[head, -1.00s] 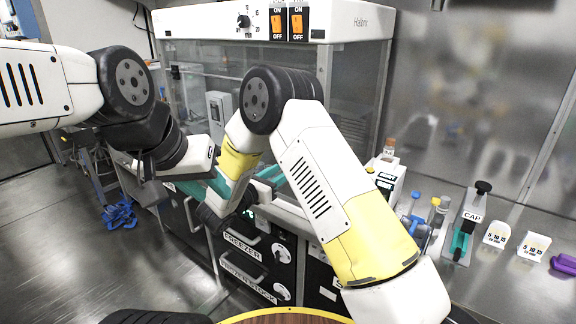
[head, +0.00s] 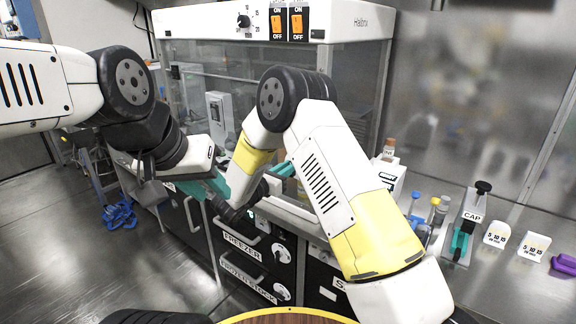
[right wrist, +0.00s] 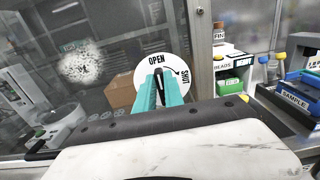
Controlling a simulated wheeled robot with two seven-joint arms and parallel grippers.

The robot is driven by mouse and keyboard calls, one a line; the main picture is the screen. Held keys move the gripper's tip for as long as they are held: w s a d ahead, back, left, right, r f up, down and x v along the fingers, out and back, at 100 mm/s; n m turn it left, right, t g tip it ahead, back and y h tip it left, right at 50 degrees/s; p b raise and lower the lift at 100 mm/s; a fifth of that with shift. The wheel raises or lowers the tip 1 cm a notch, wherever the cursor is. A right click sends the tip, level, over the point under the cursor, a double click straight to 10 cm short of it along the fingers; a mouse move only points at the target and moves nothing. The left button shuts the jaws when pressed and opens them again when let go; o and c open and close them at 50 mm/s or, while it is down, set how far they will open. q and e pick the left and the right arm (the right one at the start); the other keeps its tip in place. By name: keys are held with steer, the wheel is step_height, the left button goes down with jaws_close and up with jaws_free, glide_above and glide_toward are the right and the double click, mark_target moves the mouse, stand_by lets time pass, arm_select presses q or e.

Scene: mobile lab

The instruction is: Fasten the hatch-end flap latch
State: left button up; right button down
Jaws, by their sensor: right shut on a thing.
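In the right wrist view, a round white latch plate (right wrist: 147,79) is marked OPEN at its top and SHUT at its right side. The black latch handle (right wrist: 159,84) stands in front of it, roughly upright, its top towards OPEN. My right gripper's teal fingers (right wrist: 160,92) are shut on this handle. In the head view my right gripper (head: 283,169) is at the hood's front, partly behind my own arm; the latch is hidden there. My left gripper (head: 205,186) is left of it, clear of the latch; its finger gap is unclear.
The glass-fronted hood (head: 345,90) stands behind the arms, with freezer drawers (head: 240,240) below. Right of it, the steel counter (head: 500,285) holds bottles, a CAP device (head: 466,225) and small labelled blocks. The floor at left is mostly open.

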steer(key=shift+s+d+f+m, duration=0.25)
steer(key=shift+f+m, duration=0.1)
steer(key=shift+m, duration=2.6)
steer(key=shift+s+d+f+m, duration=0.1)
steer(key=shift+d+f+m, duration=0.15)
steer(key=shift+m, duration=2.75)
steer(key=shift+s+d+f+m, duration=0.2)
steer(key=shift+f+m, duration=0.2)
steer(key=shift+m, duration=2.55)
steer(key=c, duration=1.4)
jaws_free()
steer(key=shift+c, duration=0.2)
